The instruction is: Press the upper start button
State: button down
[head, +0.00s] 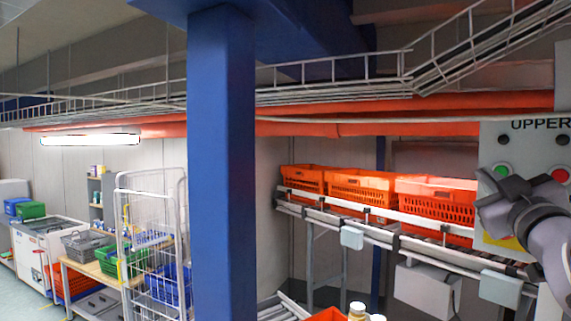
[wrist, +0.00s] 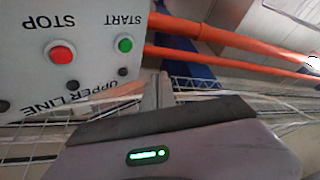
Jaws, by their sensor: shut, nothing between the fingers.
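A grey control panel (head: 536,141) marked UPPER is at the right edge in the head view. Its green button (head: 502,170) is on the left and its red button (head: 560,175) on the right. In the wrist view the panel appears upside down at upper left, reading UPPER LINE. There the green button (wrist: 125,44) is by START and the red button (wrist: 60,53) by STOP. My gripper (wrist: 158,86) is shut and empty. Its fingers show to the right of and below the green button in the picture, apart from it. My arm covers the panel's lower part in the head view.
Orange totes (head: 361,186) stand on a conveyor (head: 350,206) left of the panel. A blue column (head: 222,160) rises in the middle. A wire cart (head: 152,240) stands to its left. Orange pipes (head: 400,128) and a cable tray run overhead.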

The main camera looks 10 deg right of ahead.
aim_at(501, 172)
jog(key=w+d+p, duration=0.2)
jog(key=w+d, duration=0.1)
jog(key=d, duration=0.2)
jog(key=shift+d, duration=0.4)
dwell(1.7)
jog(key=shift+w+d, duration=0.25)
jog(key=shift+d, duration=0.15)
